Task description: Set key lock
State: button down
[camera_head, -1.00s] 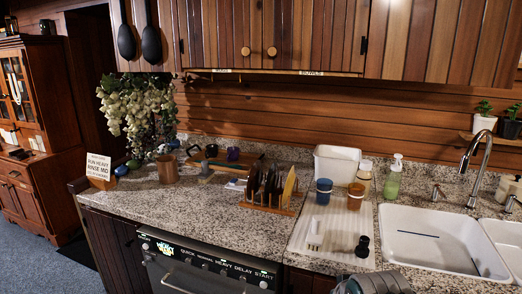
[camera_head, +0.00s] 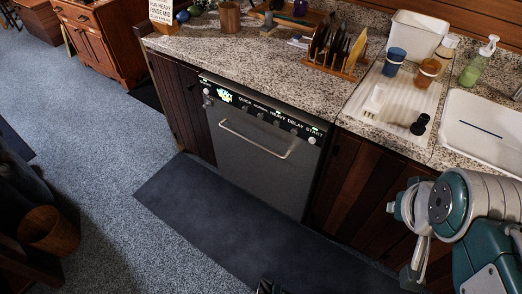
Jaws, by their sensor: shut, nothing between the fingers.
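A dark grey dishwasher (camera_head: 258,150) is built in under the granite counter, with its door shut and a pale bar handle (camera_head: 258,140) across the front. Its black control panel (camera_head: 265,112) along the top edge carries small knobs or buttons and the words QUICK, NORMAL, HEAVY, DELAY and START. No control marked key lock can be read. My teal and grey arm is at the right, in front of the cabinet and apart from the dishwasher. My gripper's fingers cannot be made out.
A dark mat (camera_head: 240,225) lies on the blue carpet before the dishwasher. A plate rack (camera_head: 335,65), cups and a soap bottle (camera_head: 478,60) stand on the counter. A wicker basket (camera_head: 48,230) stands at lower left. A small dark shape shows at the bottom edge.

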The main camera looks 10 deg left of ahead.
aim_at(208, 103)
jog(key=u, duration=1.25)
jog(key=i+u, duration=0.3)
jog(key=i, duration=0.15)
jog(key=i+l+u, duration=0.1)
jog(key=i+u, duration=0.2)
jog(key=i, duration=0.15)
jog(key=i+l+u, duration=0.2)
jog(key=i+u, duration=0.15)
jog(key=i, duration=0.1)
